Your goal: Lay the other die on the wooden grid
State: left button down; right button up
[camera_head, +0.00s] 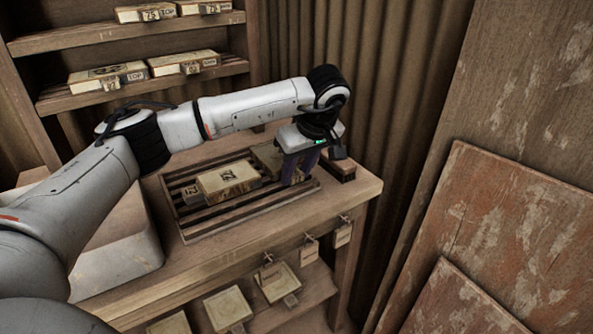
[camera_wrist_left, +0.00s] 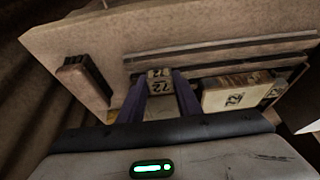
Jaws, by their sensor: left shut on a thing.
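The wooden grid (camera_head: 222,218) is a slatted rack on the workbench; its slats also show in the wrist view (camera_wrist_left: 235,42). One pale die (camera_head: 228,180) with dark marks lies on it, left of my left gripper in the head view; it shows at right in the wrist view (camera_wrist_left: 236,93). My left gripper (camera_head: 294,183) points down over the grid's right end. It is shut on the other die (camera_wrist_left: 160,77), whose marked end shows between the fingers. That die (camera_head: 266,156) is partly hidden by the gripper in the head view. I cannot tell whether it touches the slats.
A small dark wooden block (camera_head: 340,171) sits near the bench's right corner. A pale bin (camera_head: 120,262) stands at left. Shelves (camera_head: 130,38) behind hold several labelled dies. More pale tiles (camera_head: 228,306) lie on the shelf below. Tags hang on the bench front.

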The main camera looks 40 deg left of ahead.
pick_arm(q)
jog(key=c, duration=1.3)
grip_release()
jog(key=v, duration=1.2)
jog(key=shift+p, duration=0.4)
